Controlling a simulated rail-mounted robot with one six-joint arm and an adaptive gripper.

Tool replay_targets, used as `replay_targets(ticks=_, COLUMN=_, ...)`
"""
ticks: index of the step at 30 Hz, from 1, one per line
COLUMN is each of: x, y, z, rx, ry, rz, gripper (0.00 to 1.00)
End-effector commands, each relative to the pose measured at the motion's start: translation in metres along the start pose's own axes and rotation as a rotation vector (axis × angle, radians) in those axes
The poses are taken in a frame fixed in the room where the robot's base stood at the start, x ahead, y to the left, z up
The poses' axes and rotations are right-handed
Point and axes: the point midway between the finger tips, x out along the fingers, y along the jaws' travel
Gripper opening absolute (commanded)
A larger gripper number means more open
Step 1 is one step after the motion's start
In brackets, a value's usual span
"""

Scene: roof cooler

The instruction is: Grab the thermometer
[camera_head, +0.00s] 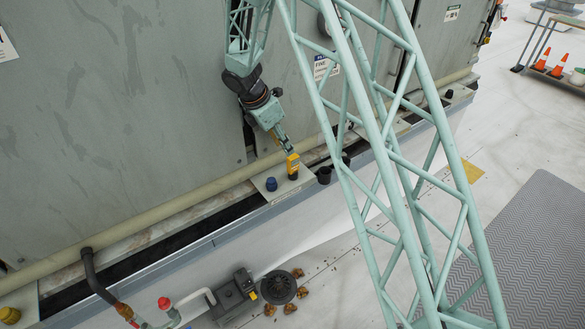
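A small yellow item with a dark lower part (293,166) stands on a pale ledge plate beside the cooler wall; it looks like the thermometer, but it is too small to be sure. My gripper (288,149) reaches down from the upper left, with its tips at the top of the yellow item. I cannot tell whether the fingers touch it or are closed around it.
A blue knob-like item (271,184) and a black cup (324,175) stand close by on the ledge. A beige pipe (190,202) runs along the wall. A motor-like unit (235,293) lies below. Orange cones (558,68) stand far right.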

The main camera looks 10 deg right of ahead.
Motion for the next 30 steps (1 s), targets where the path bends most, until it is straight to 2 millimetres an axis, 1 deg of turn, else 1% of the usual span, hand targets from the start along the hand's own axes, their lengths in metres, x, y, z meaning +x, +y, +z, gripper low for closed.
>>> replay_targets(ticks=3, x=0.008, y=0.004, z=-0.004, rx=-0.026, ry=-0.001, rz=-0.002, gripper=0.33)
replay_targets(ticks=6, x=0.011, y=0.005, z=-0.006, rx=-0.038, ry=-0.002, rz=-0.002, gripper=0.33)
replay_targets(ticks=21, x=0.015, y=0.006, z=-0.006, rx=-0.041, ry=-0.003, rz=-0.002, gripper=0.33)
replay_targets(ticks=26, x=0.026, y=0.006, z=-0.007, rx=-0.04, ry=-0.002, rz=-0.003, gripper=0.33)
replay_targets(ticks=30, x=0.043, y=0.005, z=-0.007, rx=-0.041, ry=-0.002, rz=-0.003, gripper=0.33)
